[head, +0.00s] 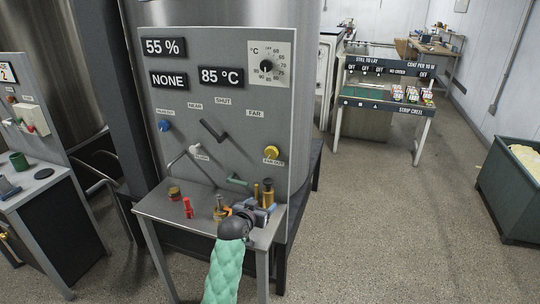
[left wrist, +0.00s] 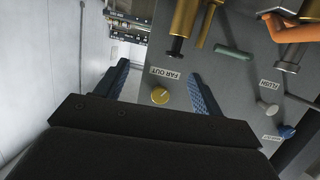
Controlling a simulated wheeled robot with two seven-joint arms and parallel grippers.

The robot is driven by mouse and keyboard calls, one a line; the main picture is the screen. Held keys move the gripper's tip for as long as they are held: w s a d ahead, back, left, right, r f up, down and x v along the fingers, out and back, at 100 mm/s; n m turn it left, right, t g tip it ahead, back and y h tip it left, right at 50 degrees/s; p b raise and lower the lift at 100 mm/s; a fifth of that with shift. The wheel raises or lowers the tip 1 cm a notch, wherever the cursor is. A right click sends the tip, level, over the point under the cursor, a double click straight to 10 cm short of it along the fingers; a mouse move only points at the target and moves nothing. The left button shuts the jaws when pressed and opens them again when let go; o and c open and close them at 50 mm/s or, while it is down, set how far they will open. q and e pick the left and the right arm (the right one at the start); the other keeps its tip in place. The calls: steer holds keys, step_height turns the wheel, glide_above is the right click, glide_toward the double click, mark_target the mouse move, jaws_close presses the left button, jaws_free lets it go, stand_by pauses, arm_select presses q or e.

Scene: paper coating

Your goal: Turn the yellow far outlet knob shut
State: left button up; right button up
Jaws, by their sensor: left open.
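The yellow far outlet knob (head: 273,155) is on the right lower part of the grey panel, beside its FAR OUT label. My left gripper (head: 262,208) is open and empty, below the knob and over the right end of the steel shelf. It also shows in the left wrist view (left wrist: 158,71), with its fingers spread. How far the knob's pointer is turned is too small to tell. My right gripper is not in view.
A green handle (head: 237,181) and a dark lever (head: 213,131) stick out from the panel. A blue knob (head: 164,125) is at the left. Open floor (head: 370,220) lies to the right.

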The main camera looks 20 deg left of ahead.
mark_target(270, 153)
arm_select(q)
steer(key=w+r+t, duration=0.1)
steer(key=w+r, duration=0.2)
steer(key=w, duration=0.2)
steer(key=w+a+r+n+t+p, duration=0.1)
steer(key=w+r, duration=0.2)
steer(key=w, duration=0.2)
steer(key=w+a+r+t+y+p, duration=0.1)
steer(key=w+r, duration=0.3)
steer(key=w, duration=0.1)
steer(key=shift+w, duration=0.4)
steer(key=shift+w+p, duration=0.5)
steer(key=shift+w, duration=0.45)
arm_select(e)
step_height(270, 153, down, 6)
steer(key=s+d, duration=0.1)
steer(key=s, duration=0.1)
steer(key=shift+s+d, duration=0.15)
arm_select(q)
steer(key=c, duration=1)
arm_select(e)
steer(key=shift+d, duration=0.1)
